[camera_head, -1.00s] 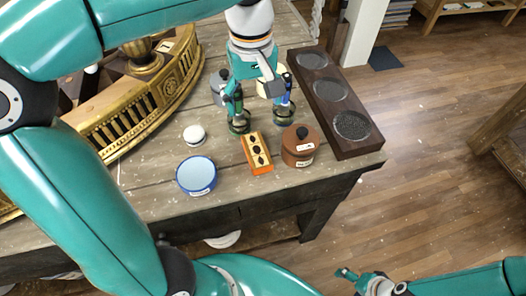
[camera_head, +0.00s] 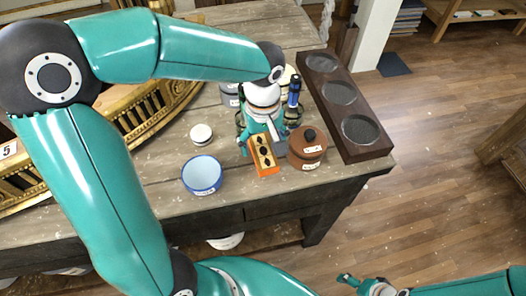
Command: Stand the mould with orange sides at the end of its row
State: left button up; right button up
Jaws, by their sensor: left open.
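The mould with orange sides (camera_head: 264,158) lies on the table near its front edge. It has a pale yellow top with several dark hollows. My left gripper (camera_head: 263,142) is open and points down at the mould's far end, with a finger to either side. I cannot tell whether the fingers touch it. My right gripper (camera_head: 347,281) is low at the bottom of the view, away from the table; its opening is unclear. A brown lidded pot (camera_head: 307,153) stands close to the right of the mould. Things behind my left gripper are partly hidden.
A blue-rimmed bowl (camera_head: 202,174) and a small white-lidded jar (camera_head: 201,134) stand left of the mould. A dark wooden tray with three round hollows (camera_head: 362,152) lies along the right table edge. A gilt railing (camera_head: 148,117) is at left. Pots and a blue-topped bottle (camera_head: 294,92) stand behind.

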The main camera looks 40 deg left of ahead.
pick_arm(q)
jog(key=shift+f, duration=1.5)
jog(key=c, duration=1.3)
jog(key=shift+r, duration=0.1)
